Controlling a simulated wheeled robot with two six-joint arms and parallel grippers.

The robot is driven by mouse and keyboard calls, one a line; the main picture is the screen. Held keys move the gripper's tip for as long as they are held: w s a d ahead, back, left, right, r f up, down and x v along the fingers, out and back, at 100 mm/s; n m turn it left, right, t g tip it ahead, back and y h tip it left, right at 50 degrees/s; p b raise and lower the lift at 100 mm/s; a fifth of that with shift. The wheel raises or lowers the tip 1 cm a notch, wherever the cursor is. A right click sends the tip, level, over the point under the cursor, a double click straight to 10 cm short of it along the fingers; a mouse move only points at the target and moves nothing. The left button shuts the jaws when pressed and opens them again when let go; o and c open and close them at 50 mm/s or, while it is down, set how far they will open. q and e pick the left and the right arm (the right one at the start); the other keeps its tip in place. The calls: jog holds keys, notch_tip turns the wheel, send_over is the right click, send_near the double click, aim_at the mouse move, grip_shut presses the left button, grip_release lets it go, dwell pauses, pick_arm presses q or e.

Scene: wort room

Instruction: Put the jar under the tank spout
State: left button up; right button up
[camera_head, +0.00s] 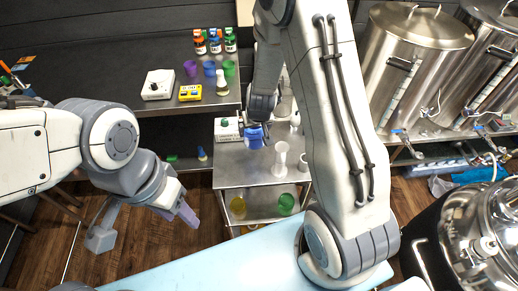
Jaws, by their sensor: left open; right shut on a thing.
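My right gripper (255,122) is above the metal trolley, shut on a small blue container (254,140), which looks like the jar. The arm hides part of the trolley around it. My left gripper (145,226) is open and empty over the floor at the lower left. A steel tank (418,50) stands on a shelf at the upper right, with a blue-handled spout (403,136) low on its front. A second steel tank (500,55) stands right of it, with its own tap.
The trolley (232,160) carries white cylinders (281,158) and a white device (228,127); green and yellow items sit on its lower shelf. A dark bench (130,75) holds bottles, cups and instruments. A shiny vessel (480,235) stands at the lower right. A pale blue surface (230,265) lies in front.

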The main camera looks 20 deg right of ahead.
aim_at(255, 137)
notch_tip(255, 137, down, 4)
jog(key=shift+w+r+b, duration=0.1)
jog(key=shift+b, duration=0.4)
jog(key=shift+f, duration=2.45)
jog(key=shift+f, duration=0.25)
jog(key=o, duration=1.2)
jog(key=shift+o, duration=0.2)
jog(key=shift+r, duration=0.15)
